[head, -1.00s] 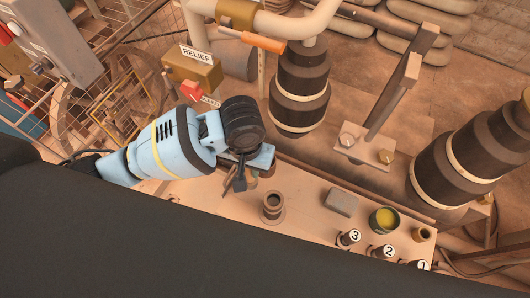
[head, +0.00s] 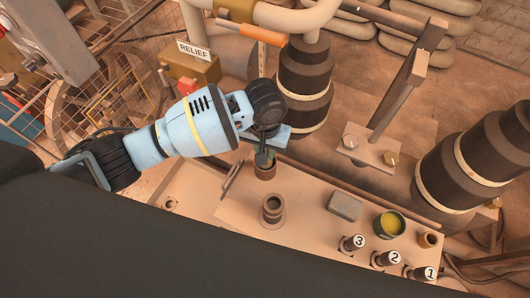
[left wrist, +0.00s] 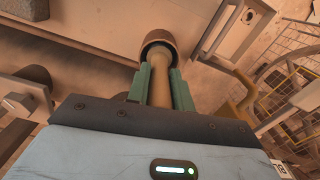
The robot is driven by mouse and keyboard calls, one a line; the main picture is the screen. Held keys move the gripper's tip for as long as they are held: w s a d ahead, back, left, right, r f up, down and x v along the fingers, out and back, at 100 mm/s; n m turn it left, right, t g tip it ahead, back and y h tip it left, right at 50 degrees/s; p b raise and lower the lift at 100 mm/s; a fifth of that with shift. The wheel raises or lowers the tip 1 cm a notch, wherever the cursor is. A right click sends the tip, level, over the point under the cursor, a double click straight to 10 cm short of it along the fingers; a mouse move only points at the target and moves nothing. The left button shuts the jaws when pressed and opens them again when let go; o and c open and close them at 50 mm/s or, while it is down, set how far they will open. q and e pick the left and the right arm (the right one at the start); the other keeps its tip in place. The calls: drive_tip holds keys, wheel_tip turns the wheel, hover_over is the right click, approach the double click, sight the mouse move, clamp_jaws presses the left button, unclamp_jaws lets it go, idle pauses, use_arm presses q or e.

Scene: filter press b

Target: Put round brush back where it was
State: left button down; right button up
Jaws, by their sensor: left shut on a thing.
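My left gripper (head: 264,156) reaches down over a small brown cup (head: 265,173) at the back left of the pale bench. In the left wrist view, its green fingers (left wrist: 160,85) are shut on the round brush's tan handle (left wrist: 161,93). The handle's far end lies within the opening of the brown cup (left wrist: 158,38). How deep it sits, and whether it touches the cup, I cannot tell. In the head view the brush is mostly hidden by the gripper. My right gripper is not in view.
The bench (head: 310,240) carries a brown flanged socket (head: 272,210), a grey block (head: 345,205), a can of yellow stuff (head: 388,224), a small brown pot (head: 428,240) and numbered knobs (head: 388,259). A dark banded column (head: 303,85) stands close behind the gripper.

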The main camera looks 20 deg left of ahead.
use_arm(q)
wheel_tip(320, 180, down, 2)
drive_tip(key=shift+f, duration=0.1)
drive_tip(key=shift+f, duration=0.1)
drive_tip(key=c, duration=1.2)
unclamp_jaws()
drive_tip(key=shift+c, duration=0.2)
wheel_tip(320, 180, up, 7)
drive_tip(key=shift+f+p, duration=0.1)
drive_tip(key=shift+p, duration=0.6)
drive_tip(key=shift+r, duration=0.45)
